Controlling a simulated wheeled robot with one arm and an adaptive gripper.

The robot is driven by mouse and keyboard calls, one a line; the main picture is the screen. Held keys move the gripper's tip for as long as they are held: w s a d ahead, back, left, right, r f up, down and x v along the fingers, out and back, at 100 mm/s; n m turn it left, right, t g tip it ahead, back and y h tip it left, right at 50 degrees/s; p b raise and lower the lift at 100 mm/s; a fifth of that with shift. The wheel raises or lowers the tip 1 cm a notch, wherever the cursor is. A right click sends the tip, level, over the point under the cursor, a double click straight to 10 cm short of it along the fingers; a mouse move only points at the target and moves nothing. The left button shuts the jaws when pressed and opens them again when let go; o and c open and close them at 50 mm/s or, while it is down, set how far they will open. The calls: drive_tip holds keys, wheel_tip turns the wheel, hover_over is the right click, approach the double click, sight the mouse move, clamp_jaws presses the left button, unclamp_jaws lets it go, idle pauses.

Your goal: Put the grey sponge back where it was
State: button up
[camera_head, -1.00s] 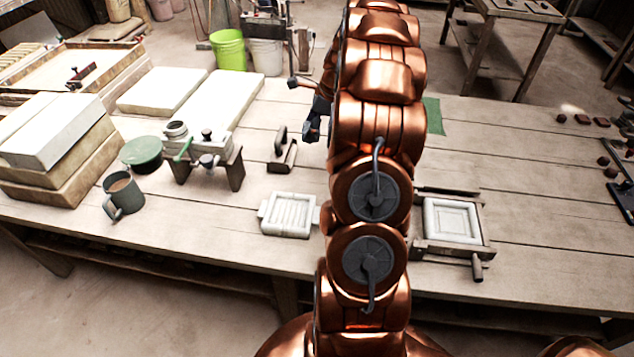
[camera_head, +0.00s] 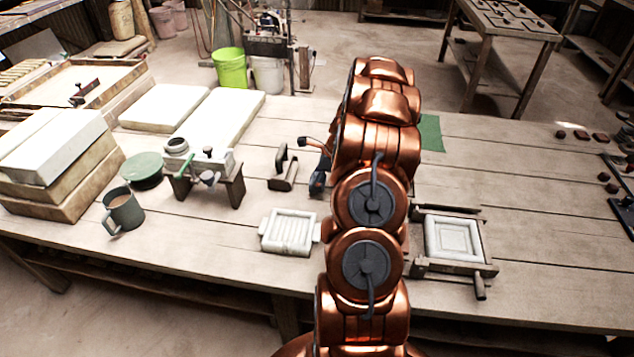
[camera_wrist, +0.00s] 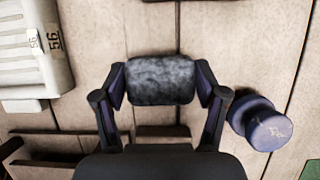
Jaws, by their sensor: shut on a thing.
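The grey sponge (camera_wrist: 162,72) is dark, mottled and block-shaped. My gripper (camera_wrist: 161,83) is shut on it, one finger at each short end, in the wrist view. Planks of the table (camera_wrist: 215,30) lie behind the sponge; I cannot tell whether it touches them. My arm covers part of the gripper there, and the sponge cannot be made out.
A dark round-headed object (camera_wrist: 262,124) stands close right of my gripper in the wrist view. A white mould with a "56" tag (camera_wrist: 30,62) lies left. A white ribbed tile mould (camera_head: 290,231), a wooden press (camera_head: 452,241) and a green cloth (camera_head: 430,133) are around my arm.

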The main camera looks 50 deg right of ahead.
drive_tip(key=shift+f, duration=0.95)
drive_tip(key=shift+f, duration=0.1)
drive_tip(key=o, duration=1)
